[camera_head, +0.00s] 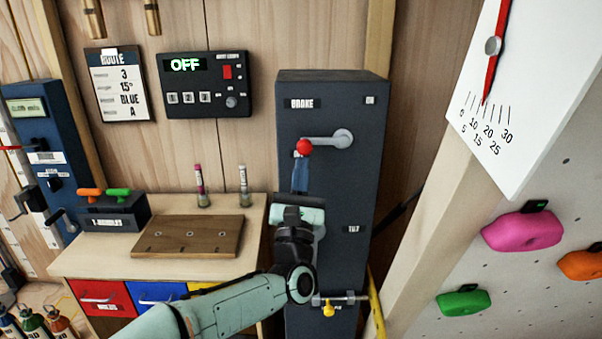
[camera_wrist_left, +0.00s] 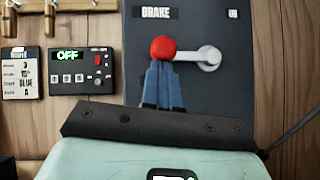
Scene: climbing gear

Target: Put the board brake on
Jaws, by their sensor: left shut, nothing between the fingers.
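The brake lever is on the dark grey cabinet (camera_head: 290,126) labelled BRAKE. Its grey arm (camera_head: 325,140) lies roughly level, from a round pivot at the right to a red knob (camera_head: 304,147) at the left. The knob also shows in the left wrist view (camera_wrist_left: 163,49). My left gripper (camera_head: 300,160) is just below the knob, its blue fingers shut together with nothing between them. In the left wrist view the fingertips (camera_wrist_left: 162,68) overlap the knob's lower edge; I cannot tell whether they touch it. My right gripper is in neither view.
A control box (camera_head: 206,84) reading OFF hangs left of the cabinet. A workbench (camera_head: 85,262) with a wooden board (camera_head: 188,236) and two small tubes stands below it. Lower on the cabinet is a yellow-knobbed pin (camera_head: 328,309). A tilted climbing wall with holds and an angle gauge (camera_head: 525,90) is at the right.

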